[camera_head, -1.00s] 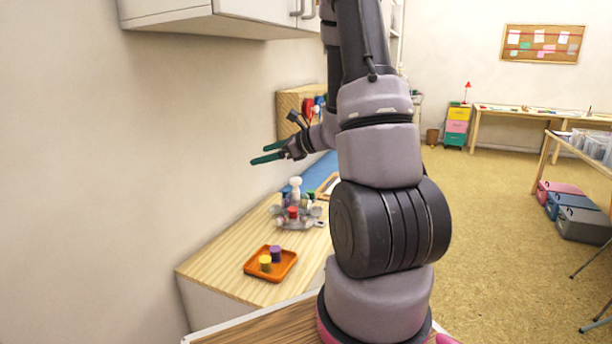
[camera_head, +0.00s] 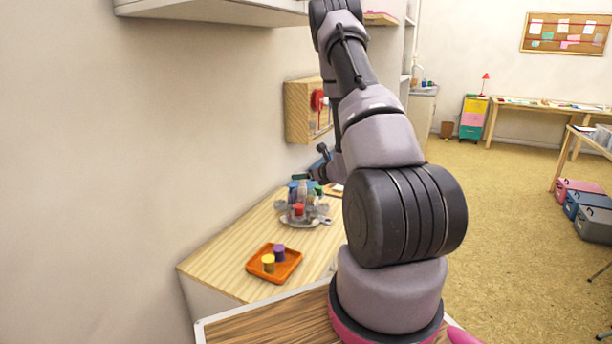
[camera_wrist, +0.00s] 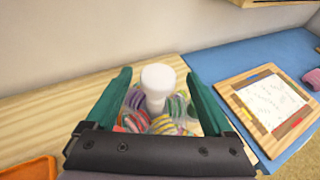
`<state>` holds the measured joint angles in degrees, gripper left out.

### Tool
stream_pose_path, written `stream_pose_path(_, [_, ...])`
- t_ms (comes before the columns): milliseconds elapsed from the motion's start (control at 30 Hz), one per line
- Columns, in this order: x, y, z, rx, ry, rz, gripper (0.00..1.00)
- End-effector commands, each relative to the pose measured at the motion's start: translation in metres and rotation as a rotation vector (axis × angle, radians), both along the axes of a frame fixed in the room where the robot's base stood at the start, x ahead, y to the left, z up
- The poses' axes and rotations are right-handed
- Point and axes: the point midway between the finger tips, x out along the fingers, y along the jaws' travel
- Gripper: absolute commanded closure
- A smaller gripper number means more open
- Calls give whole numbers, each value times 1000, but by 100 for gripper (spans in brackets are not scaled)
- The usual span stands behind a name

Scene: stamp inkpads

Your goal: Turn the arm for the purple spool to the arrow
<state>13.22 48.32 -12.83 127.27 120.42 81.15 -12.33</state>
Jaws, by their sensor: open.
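My gripper (camera_head: 307,177) is open, its green fingers pointing over the silver-grey holder with several arms (camera_head: 286,216) on the wooden counter. In the wrist view, a white rounded knob on a post (camera_wrist: 157,84) shows between the open fingers (camera_wrist: 156,77); I cannot tell whether they touch it. Striped coloured pieces (camera_wrist: 165,124) lie around the post. A red spool (camera_head: 298,210) is at the holder's near side. A purple spool (camera_head: 279,252) stands on the orange tray (camera_head: 256,276). I cannot make out the arrow or which arm belongs to purple.
A yellow spool (camera_head: 268,264) stands beside the purple one. The wrist view shows a blue mat (camera_wrist: 215,62) and a wood-framed card (camera_wrist: 268,98) to the right. A wooden box (camera_head: 297,110) hangs on the wall behind. Bare counter (camera_head: 222,263) lies left of the tray.

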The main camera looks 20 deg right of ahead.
Motion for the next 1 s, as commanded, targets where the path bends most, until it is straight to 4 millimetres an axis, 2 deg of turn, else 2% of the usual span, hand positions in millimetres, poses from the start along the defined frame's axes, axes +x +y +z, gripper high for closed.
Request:
stream_pose_path(200, [19,4,-8,-1,0,2,13])
stream_pose_path(500, [22,4,-9,-1,1,0,13])
stream_pose_path(533, [21,4,-9,-1,1,0,17])
stream_pose_path(667, [21,4,-9,-1,1,0,66])
stream_pose_path(700, [21,4,-9,-1,1,0,82])
stream_pose_path(733, [21,4,-9,-1,1,0,93])
stream_pose_path(767, [21,4,-9,-1,1,0,100])
stream_pose_path(1000, [21,3,-9,-2,1,2,100])
